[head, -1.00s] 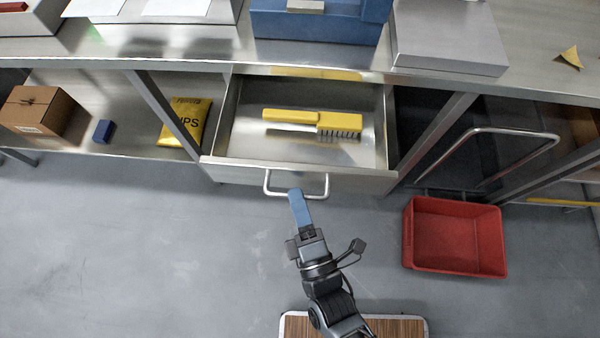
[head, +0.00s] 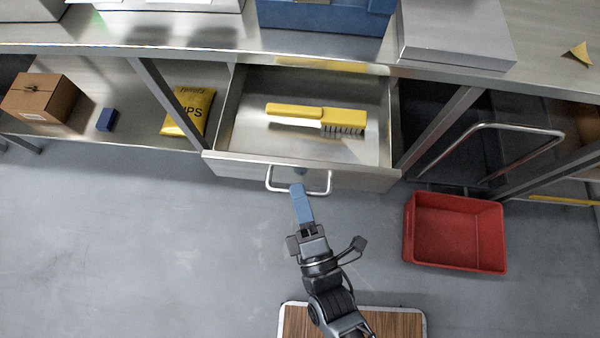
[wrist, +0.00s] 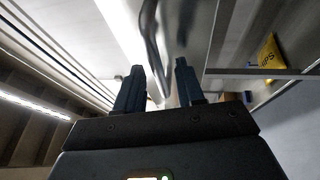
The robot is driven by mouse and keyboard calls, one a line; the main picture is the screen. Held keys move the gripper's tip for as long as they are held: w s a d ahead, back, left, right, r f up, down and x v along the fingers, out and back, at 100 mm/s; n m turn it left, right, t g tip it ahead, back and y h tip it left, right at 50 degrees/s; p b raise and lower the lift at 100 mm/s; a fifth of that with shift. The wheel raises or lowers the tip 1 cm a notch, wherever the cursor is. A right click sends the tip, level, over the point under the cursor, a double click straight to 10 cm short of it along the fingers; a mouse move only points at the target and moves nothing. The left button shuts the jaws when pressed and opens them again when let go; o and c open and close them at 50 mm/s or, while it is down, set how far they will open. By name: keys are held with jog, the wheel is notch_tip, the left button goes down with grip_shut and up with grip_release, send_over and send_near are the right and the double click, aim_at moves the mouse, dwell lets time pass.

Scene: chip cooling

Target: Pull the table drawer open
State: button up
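The table drawer (head: 240,166) is a metal drawer, pulled well out from under the tabletop, with its inside showing. Its bar handle (head: 331,183) is on the front. A yellow-handled brush (head: 315,116) lies inside. My gripper (head: 297,187), with blue fingers, is at the left part of the handle and overlaps it in the head view. In the wrist view my gripper (wrist: 160,75) has its dark fingers apart with a gap between them. The curved handle (wrist: 150,22) shows ahead of that gap; whether it touches a finger I cannot tell.
A red bin (head: 455,262) stands on the floor at the right, near a metal cart handle (head: 525,128). A yellow bag (head: 188,108), a blue block (head: 106,119) and a cardboard box (head: 40,97) sit on the shelf at left. The floor left of my arm is clear.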

jog(key=b+v, duration=0.1)
jog(key=v, duration=0.6)
jog(key=shift+s+d+b, duration=0.15)
jog(key=shift+s+b, duration=0.15)
jog(key=shift+s, duration=0.05)
jog(key=shift+f, duration=0.1)
